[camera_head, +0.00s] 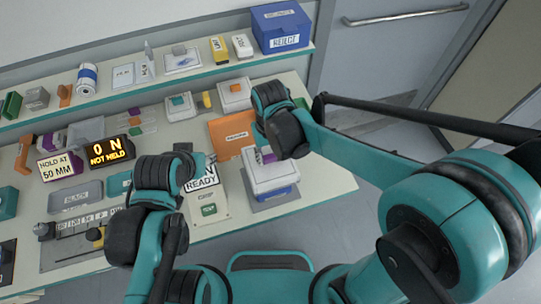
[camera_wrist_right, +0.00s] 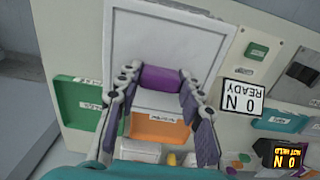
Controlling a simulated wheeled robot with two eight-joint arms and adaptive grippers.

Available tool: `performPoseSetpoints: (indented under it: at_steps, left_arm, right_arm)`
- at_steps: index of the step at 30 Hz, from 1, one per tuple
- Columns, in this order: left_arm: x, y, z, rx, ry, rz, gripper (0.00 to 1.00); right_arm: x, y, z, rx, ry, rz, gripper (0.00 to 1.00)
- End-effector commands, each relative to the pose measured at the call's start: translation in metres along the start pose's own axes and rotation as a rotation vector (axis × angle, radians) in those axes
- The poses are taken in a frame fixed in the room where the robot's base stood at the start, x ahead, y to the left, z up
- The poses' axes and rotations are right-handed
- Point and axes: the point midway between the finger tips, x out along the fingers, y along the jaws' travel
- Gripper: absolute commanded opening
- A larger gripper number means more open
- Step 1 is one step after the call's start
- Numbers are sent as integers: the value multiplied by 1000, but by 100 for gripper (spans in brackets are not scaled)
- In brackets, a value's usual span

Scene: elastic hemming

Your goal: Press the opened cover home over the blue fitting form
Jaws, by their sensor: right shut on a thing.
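A white cover (camera_head: 268,178) sits over the blue fitting form (camera_head: 283,193) at the table's front right. Blue shows below the cover's lower edge in the head view. In the right wrist view the white cover (camera_wrist_right: 140,35) lies beyond my fingers. My right gripper (camera_wrist_right: 160,85) is shut on a purple block-shaped grip (camera_wrist_right: 162,78) at the cover; the grip partly shows in the head view (camera_head: 268,157). Whether the grip is fixed to the cover is unclear. My left gripper (camera_head: 186,170) is left of the cover, apart from it, its fingers not clear.
An orange tray (camera_head: 230,134) lies behind the cover. A READY sign (camera_head: 201,180) and a green-buttoned box (camera_head: 209,210) stand to its left. A display reading 0 N, NOT HELD (camera_head: 107,150) is farther left. A blue REJECT bin (camera_head: 283,27) is on the back shelf.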

Motion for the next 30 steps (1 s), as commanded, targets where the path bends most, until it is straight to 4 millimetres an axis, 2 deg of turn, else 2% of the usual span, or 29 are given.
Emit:
performPoseSetpoints:
  at_steps: [8,22,30]
  left_arm:
    - [7,0,5,0,0,0,40]
    - [36,0,26,0,0,0,40]
    - [39,0,28,0,0,0,40]
  right_arm:
    - [9,0,0,0,0,0,17]
    - [53,0,0,0,0,0,17]
    - [58,0,0,0,0,0,17]
